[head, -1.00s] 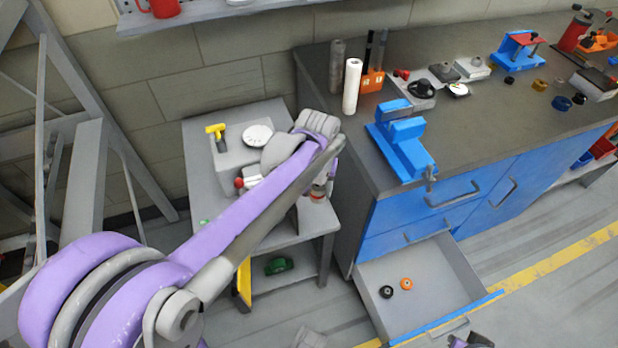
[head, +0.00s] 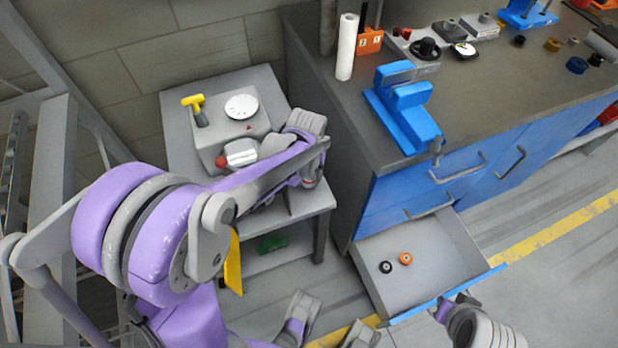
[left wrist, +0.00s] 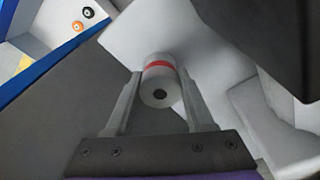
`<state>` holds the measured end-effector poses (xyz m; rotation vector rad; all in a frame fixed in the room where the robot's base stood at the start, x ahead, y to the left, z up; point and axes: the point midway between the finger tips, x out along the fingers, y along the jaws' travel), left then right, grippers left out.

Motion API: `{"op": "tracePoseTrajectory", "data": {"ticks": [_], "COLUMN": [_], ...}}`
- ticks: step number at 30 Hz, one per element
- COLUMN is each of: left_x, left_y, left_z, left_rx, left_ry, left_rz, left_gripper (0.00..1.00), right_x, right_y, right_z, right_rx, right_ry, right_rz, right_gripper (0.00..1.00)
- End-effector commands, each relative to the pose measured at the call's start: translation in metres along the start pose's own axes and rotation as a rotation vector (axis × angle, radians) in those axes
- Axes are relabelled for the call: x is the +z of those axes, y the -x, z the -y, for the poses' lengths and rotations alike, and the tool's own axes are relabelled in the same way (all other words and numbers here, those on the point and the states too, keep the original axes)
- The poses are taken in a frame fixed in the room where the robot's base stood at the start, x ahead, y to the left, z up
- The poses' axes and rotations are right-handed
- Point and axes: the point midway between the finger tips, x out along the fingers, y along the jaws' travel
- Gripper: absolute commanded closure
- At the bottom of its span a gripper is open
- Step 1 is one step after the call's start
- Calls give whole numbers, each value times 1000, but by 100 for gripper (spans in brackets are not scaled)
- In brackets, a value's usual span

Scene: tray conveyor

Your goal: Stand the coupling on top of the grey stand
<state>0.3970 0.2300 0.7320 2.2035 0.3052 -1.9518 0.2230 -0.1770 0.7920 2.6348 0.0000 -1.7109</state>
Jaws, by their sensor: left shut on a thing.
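In the head view my left gripper (head: 311,172) is over the right side of the grey side table, and my arm hides much of that area. A pale grey block (left wrist: 205,40) lies behind the coupling in the wrist view; I cannot tell whether it is the grey stand or whether they touch. Grey finger-like parts (head: 299,314) show at the head view's bottom; their state is unclear.
The workbench with a blue vise (head: 404,115) stands close on the right. An open drawer (head: 435,262) juts out below.

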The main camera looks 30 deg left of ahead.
Motion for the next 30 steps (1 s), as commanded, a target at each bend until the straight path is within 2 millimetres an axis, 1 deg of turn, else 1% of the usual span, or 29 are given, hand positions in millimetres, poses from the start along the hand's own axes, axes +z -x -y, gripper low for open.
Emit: {"op": "tracePoseTrajectory", "data": {"ticks": [1,3,5,12,16,17,21,22,30], "left_x": [1,2,3,3,3,3,3,3,3], "left_y": [-9,-20,-26,-26,-30,-30,-29,-29,-28], "left_z": [0,0,0,0,0,0,0,0,0], "left_rx": [0,0,0,0,0,0,0,0,0], "left_ry": [0,0,0,0,0,0,0,0,0], "left_rz": [0,0,0,0,0,0,0,0,0], "left_gripper": [100,100,100,100,100,44,19,16,16], "right_x": [1,3,3,3,4,4,4,4,4], "right_y": [-3,-6,-7,-6,-10,-10,-9,-9,-8], "right_z": [0,0,0,0,0,0,0,0,0], "right_rx": [0,0,0,0,0,0,0,0,0], "right_ry": [0,0,0,0,0,0,0,0,0], "right_rz": [1,2,3,2,4,4,3,3,3], "right_gripper": [100,100,100,100,100,100,100,100,100]}}
